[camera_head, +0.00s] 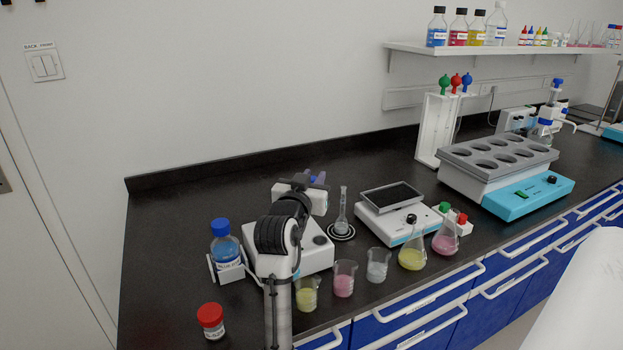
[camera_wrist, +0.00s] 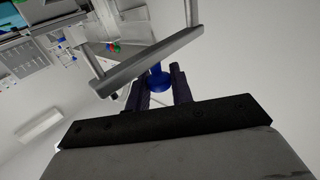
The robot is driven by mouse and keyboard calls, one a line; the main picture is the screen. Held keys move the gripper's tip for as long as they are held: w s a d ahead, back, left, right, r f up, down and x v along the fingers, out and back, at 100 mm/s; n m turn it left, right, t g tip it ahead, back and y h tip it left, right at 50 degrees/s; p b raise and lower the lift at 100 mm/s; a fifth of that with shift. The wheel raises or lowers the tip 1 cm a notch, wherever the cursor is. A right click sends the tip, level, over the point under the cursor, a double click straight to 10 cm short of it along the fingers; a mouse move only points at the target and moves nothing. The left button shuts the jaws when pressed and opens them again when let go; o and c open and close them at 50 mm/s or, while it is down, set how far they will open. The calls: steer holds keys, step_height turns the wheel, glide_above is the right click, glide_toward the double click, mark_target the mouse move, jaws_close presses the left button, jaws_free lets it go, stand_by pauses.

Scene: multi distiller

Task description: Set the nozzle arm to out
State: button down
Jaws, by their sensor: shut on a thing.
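My gripper (camera_head: 318,181) is above the left part of the bench, over a white and grey device (camera_head: 316,254) that my arm partly hides. In the wrist view, the two dark fingers of my gripper (camera_wrist: 158,91) are closed around a blue knob-like part (camera_wrist: 157,79). A bit of blue also shows at the fingers in the head view. I cannot tell how this part joins the nozzle arm, or which way the nozzle arm points. A light grey bar (camera_wrist: 145,66) crosses the wrist view near the fingers.
A blue-capped bottle (camera_head: 225,245) stands left of my arm, with a red-capped jar (camera_head: 211,320) in front. A flask (camera_head: 342,215), a scale (camera_head: 395,213) and several beakers and flasks stand to the right. A tube rack block (camera_head: 497,160) is further right. The back-left bench is clear.

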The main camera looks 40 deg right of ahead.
steer(key=w+d+n+t+y+b, duration=0.3)
steer(key=d+n+t+y+b, duration=0.3)
steer(key=n+y, duration=0.8)
steer(key=shift+w+d+n+t+y, duration=0.25)
steer(key=shift+d+t+y, duration=0.4)
steer(key=shift+y, duration=2.45)
steer(key=c, duration=1.3)
jaws_free()
steer(key=shift+o, duration=0.2)
steer(key=shift+s, duration=0.1)
steer(key=b+v, duration=0.3)
steer(key=v, duration=1)
steer(key=shift+s+d, duration=0.2)
steer(key=shift+s, duration=0.1)
